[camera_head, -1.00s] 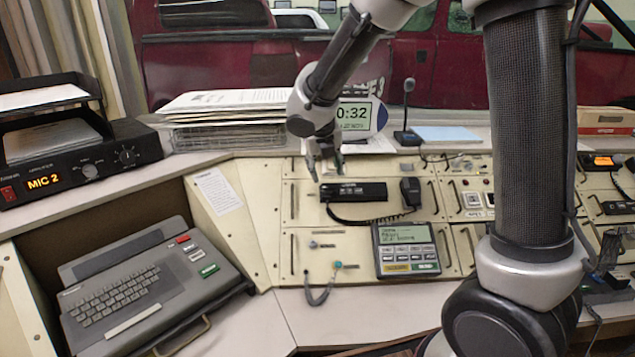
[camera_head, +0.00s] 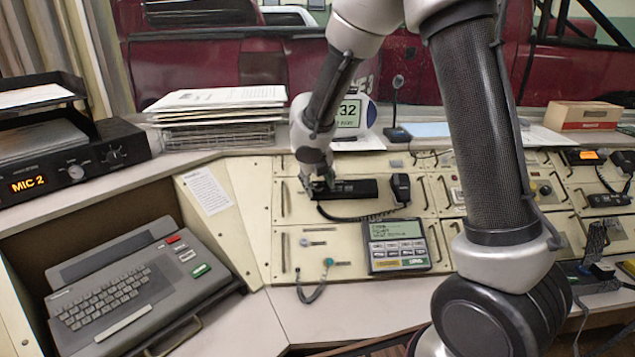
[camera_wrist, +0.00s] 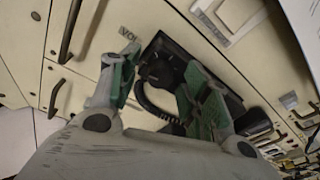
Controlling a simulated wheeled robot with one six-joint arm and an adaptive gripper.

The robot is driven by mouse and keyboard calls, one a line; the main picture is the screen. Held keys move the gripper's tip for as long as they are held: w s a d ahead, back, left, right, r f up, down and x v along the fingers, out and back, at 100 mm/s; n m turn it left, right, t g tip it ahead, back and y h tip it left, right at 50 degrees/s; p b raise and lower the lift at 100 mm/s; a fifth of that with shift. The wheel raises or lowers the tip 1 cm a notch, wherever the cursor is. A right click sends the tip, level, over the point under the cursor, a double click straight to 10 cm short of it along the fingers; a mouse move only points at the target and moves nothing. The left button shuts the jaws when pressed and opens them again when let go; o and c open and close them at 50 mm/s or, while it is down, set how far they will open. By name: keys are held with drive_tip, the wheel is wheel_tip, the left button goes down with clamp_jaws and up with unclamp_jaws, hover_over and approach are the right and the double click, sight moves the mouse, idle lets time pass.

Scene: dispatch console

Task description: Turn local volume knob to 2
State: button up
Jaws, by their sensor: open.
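A black radio unit (camera_head: 355,189) is mounted on the cream console panel. In the wrist view the radio unit (camera_wrist: 176,48) has a round black knob (camera_wrist: 155,72) at its end, beside a partly hidden "VOL" label (camera_wrist: 129,33). My gripper (camera_head: 318,190) is at the left end of the unit. In the wrist view my gripper (camera_wrist: 160,88) is open, with one green-padded finger on each side of the knob. I cannot tell whether the fingers touch it. The knob's pointer and scale are not readable, and the knob is hidden in the head view.
A handset (camera_head: 401,188) with a coiled cord hangs right of the unit. A keypad panel (camera_head: 396,246) and a small cable (camera_head: 327,265) are below. Metal handles stick out of the panels. An amplifier (camera_head: 75,165) showing "MIC 2" stands at left, near a keyboard terminal (camera_head: 140,290).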

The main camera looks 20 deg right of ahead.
clamp_jaws()
drive_tip(key=shift+m, duration=0.8)
unclamp_jaws()
drive_tip(key=v, duration=1.2)
